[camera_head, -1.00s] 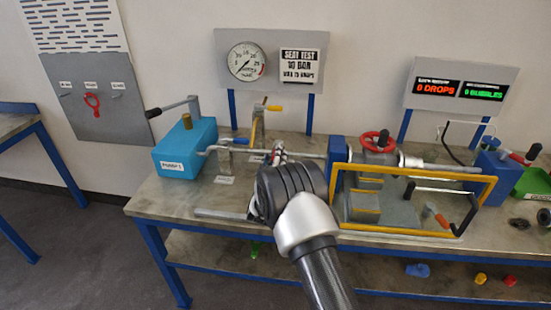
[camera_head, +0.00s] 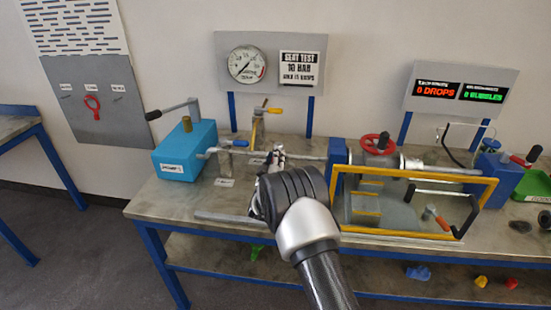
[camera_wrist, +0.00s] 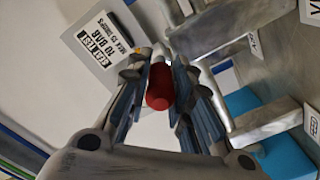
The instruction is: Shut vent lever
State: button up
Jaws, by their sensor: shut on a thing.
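My gripper (camera_head: 277,157) is over the middle of the workbench, in front of the thin horizontal pipe, with my wrist hiding much of the area below it. In the wrist view my gripper (camera_wrist: 160,78) has its fingers closed on both sides of a red handle (camera_wrist: 160,88), which I take to be the vent lever's grip. The handle's rounded end shows between the fingers. The lever's pivot and its exact angle are hidden. A separate yellow-handled lever (camera_head: 275,110) stands behind, apart from my gripper.
A blue pump box (camera_head: 185,152) with a black-gripped lever stands at left. A pressure gauge (camera_head: 246,62) and a test sign (camera_head: 299,67) are on the panel behind. A yellow guard frame (camera_head: 410,234) and a red handwheel (camera_head: 376,142) are close on the right.

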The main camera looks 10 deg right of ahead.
grip_shut()
jog(key=shift+d, duration=0.1)
jog(key=shift+s+d+r+n+t+y+b, duration=0.15)
jog(key=shift+d+n+y+b, duration=0.3)
jog(key=shift+n+y+b, duration=0.55)
jog(key=shift+w+d+f+n+t+y+b, duration=0.1)
jog(key=shift+d+n+y+b, duration=0.4)
jog(key=shift+y, duration=0.9)
jog(key=shift+s+d+r+n+t+y+b, duration=0.15)
jog(key=shift+d+n+y+b, duration=0.25)
jog(key=shift+n+y+b, duration=0.6)
jog(key=shift+p, duration=0.3)
jog(key=o, duration=0.8)
grip_release()
jog(key=shift+f, duration=0.15)
